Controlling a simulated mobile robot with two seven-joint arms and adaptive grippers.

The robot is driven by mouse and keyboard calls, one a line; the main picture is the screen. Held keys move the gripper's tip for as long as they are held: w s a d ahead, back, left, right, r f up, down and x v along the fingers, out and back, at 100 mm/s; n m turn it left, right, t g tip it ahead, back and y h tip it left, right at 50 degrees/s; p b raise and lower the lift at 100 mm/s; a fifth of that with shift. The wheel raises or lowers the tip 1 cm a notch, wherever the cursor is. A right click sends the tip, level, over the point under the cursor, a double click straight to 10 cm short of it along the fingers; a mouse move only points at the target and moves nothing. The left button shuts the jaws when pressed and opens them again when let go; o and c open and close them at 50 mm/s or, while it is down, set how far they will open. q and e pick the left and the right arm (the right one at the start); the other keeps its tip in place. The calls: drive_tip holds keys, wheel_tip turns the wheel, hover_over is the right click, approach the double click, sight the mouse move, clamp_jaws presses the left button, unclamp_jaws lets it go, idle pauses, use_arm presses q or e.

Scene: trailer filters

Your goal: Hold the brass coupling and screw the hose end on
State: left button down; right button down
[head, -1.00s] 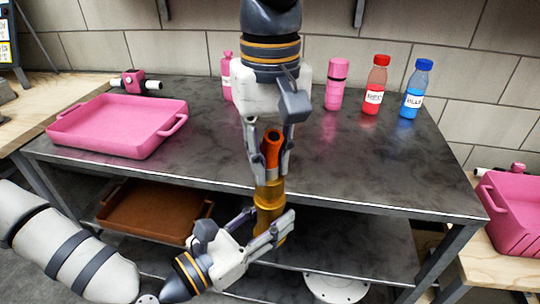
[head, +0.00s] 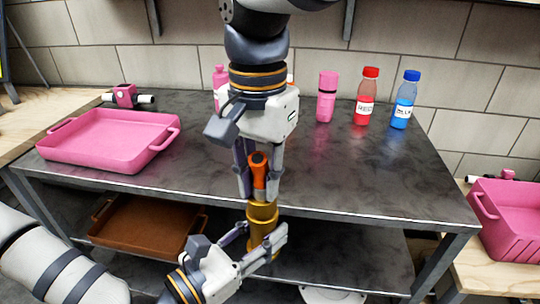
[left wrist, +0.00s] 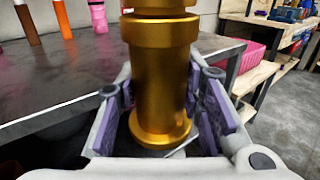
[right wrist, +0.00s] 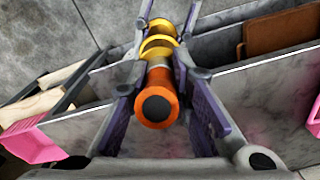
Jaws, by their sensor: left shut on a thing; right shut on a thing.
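The brass coupling (head: 262,222) is upright in front of the table's front edge. My left gripper (head: 262,246) is shut on its lower body from the side; the left wrist view shows the coupling (left wrist: 160,80) between the purple pads. The orange hose end (head: 258,176) is right above the coupling and in line with it. My right gripper (head: 259,188) comes down from above and is shut on the hose end, also seen in the right wrist view (right wrist: 160,95). The two parts meet end to end; I cannot tell how deeply the thread is engaged.
A pink tray (head: 160,158) is on the table's left, with a pink-and-white fitting (head: 125,96) behind. A pink bottle (head: 326,98), a red bottle (head: 366,98) and a blue bottle (head: 404,100) stand at the back. A brown tray (head: 145,232) lies on the lower shelf.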

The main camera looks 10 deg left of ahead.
drive_tip(key=c, duration=1.5)
unclamp_jaws()
drive_tip(key=shift+o, duration=0.2)
